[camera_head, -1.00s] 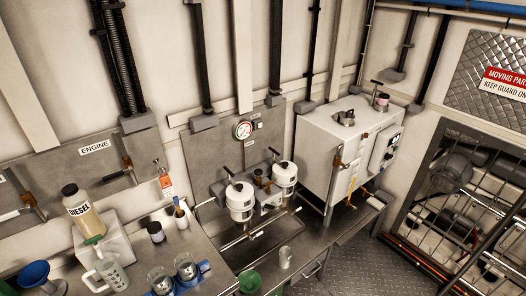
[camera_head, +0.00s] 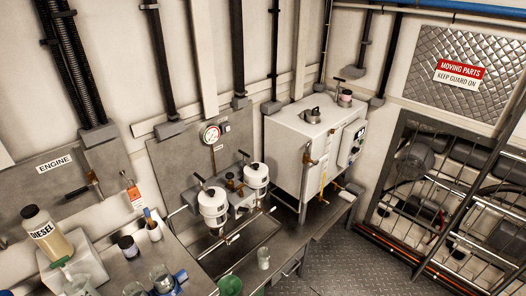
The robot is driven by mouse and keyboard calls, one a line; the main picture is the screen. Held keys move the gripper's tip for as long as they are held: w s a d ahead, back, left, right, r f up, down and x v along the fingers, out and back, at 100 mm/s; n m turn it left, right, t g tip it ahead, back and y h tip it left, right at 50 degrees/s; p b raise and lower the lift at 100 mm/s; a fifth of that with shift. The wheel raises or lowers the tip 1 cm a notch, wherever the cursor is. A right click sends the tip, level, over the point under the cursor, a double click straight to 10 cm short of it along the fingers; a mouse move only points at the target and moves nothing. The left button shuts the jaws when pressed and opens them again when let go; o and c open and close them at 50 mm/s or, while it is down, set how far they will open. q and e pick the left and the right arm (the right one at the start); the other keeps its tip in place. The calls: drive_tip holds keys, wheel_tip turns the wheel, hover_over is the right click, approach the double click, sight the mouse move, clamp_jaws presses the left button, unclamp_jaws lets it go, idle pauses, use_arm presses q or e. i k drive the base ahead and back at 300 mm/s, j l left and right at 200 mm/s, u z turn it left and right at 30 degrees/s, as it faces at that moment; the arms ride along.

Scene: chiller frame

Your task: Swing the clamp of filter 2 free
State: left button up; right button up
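Two white filter canisters hang side by side under a metal head on the grey wall panel: a left filter (camera_head: 212,203) and a right filter (camera_head: 256,177). Each has a dark T-shaped clamp handle on top, the left clamp (camera_head: 201,184) and the right clamp (camera_head: 244,155). I cannot read any number on the filters, so I cannot tell which is filter 2. Both canisters are upright on the head. Neither of my grippers is in the head view.
A round gauge (camera_head: 211,135) sits above the filters and a steel sink tray (camera_head: 236,247) below. A white tank (camera_head: 309,145) stands right. The left bench holds a diesel bottle (camera_head: 46,234), a brush cup (camera_head: 153,227) and glass jars (camera_head: 161,279). Diamond-plate floor (camera_head: 362,262) is clear.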

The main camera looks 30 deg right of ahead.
sight(244, 153)
drive_tip(key=z, duration=0.9)
drive_tip(key=i+l, duration=0.15)
drive_tip(key=z, duration=0.05)
